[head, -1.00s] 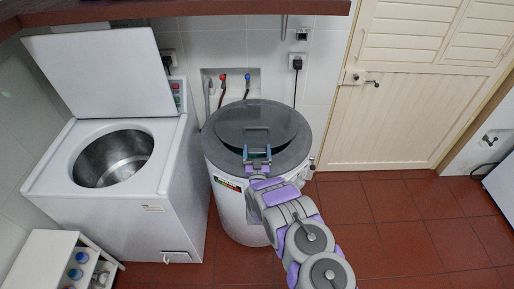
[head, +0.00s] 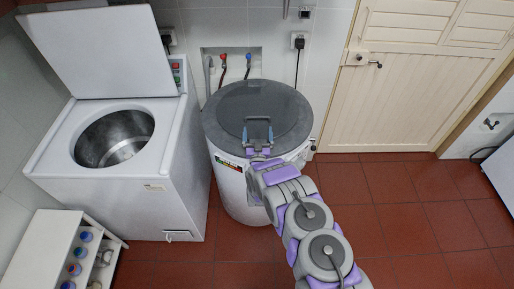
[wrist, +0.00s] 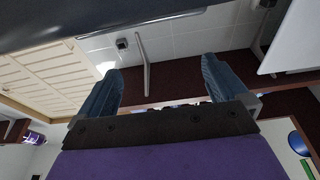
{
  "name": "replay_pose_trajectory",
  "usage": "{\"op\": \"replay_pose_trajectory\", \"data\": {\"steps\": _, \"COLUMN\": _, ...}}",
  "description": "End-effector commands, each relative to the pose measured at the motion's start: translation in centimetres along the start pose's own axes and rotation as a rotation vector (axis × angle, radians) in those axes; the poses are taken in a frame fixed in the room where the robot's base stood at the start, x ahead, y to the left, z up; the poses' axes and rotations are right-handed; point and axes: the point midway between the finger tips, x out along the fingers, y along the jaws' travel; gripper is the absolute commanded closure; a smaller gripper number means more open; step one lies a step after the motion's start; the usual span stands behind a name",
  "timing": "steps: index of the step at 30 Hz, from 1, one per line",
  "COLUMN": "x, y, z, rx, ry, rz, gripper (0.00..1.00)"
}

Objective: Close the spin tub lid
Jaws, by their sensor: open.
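The round white spin tub (head: 234,192) stands at the middle of the head view with a dark grey top. Its smoky lid (head: 262,98) appears to lie flat over the opening, with no gap showing. My gripper (head: 257,124) is over the front half of the lid, its two blue fingers apart and nothing between them. I cannot tell whether the fingertips touch the lid. In the wrist view my gripper (wrist: 162,82) also shows open and empty.
A white washer (head: 183,190) stands to the left with its lid (head: 98,52) raised. A small white shelf (head: 45,248) with bottles is at the lower left. A cream door (head: 410,95) is at the right. The red tiled floor (head: 420,220) in front is clear.

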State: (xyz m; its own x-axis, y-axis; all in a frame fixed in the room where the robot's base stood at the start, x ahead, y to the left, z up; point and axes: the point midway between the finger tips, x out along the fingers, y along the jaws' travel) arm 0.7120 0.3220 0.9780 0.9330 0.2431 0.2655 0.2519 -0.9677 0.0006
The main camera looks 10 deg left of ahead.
Motion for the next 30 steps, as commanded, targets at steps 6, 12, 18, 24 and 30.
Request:
{"op": "replay_pose_trajectory", "data": {"steps": 6, "x": -3.7, "y": -0.1, "z": -0.2, "rx": -0.002, "ry": -0.009, "rz": -0.003, "gripper": 0.00}}
{"op": "replay_pose_trajectory", "data": {"steps": 12, "x": -8.0, "y": -0.2, "z": -0.3, "rx": -0.003, "ry": -0.009, "rz": -0.003, "gripper": 0.00}}
{"op": "replay_pose_trajectory", "data": {"steps": 18, "x": -11.4, "y": -0.3, "z": -0.2, "rx": -0.001, "ry": -0.009, "rz": -0.004, "gripper": 0.00}}
{"op": "replay_pose_trajectory", "data": {"steps": 24, "x": -13.1, "y": -0.4, "z": -0.1, "rx": 0.000, "ry": -0.010, "rz": -0.002, "gripper": 0.00}}
{"op": "replay_pose_trajectory", "data": {"steps": 30, "x": -14.3, "y": -0.4, "z": 0.4, "rx": -0.004, "ry": -0.006, "rz": -0.007, "gripper": 0.00}}
